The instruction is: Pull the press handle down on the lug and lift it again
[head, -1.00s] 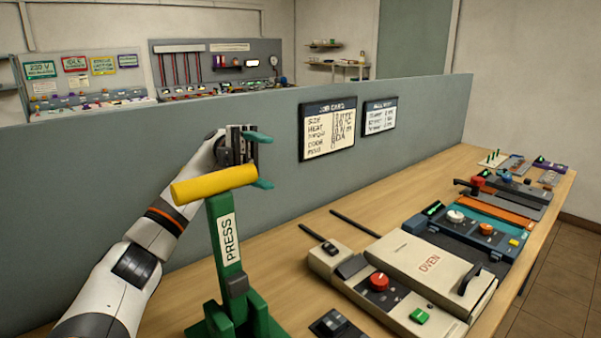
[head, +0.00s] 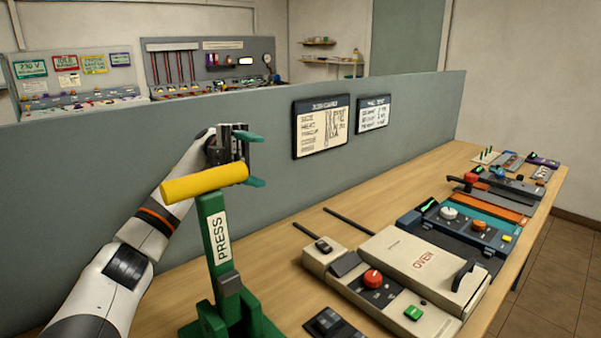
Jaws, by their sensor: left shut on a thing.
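The green press (head: 231,305) stands on the bench at the lower middle, with a PRESS label on its upright arm. Its yellow handle (head: 203,182) is a thick bar at the top of that arm, and the arm stands raised. My left gripper (head: 252,160) is at the handle's right end, behind it, with teal fingertips above and below the bar's level. It is shut on the handle; the contact itself is partly hidden by the bar. The lug is not visible. My right gripper is not in view.
Several devices line the bench (head: 420,180) further back. A grey partition (head: 390,155) runs behind it, carrying a job card (head: 321,127).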

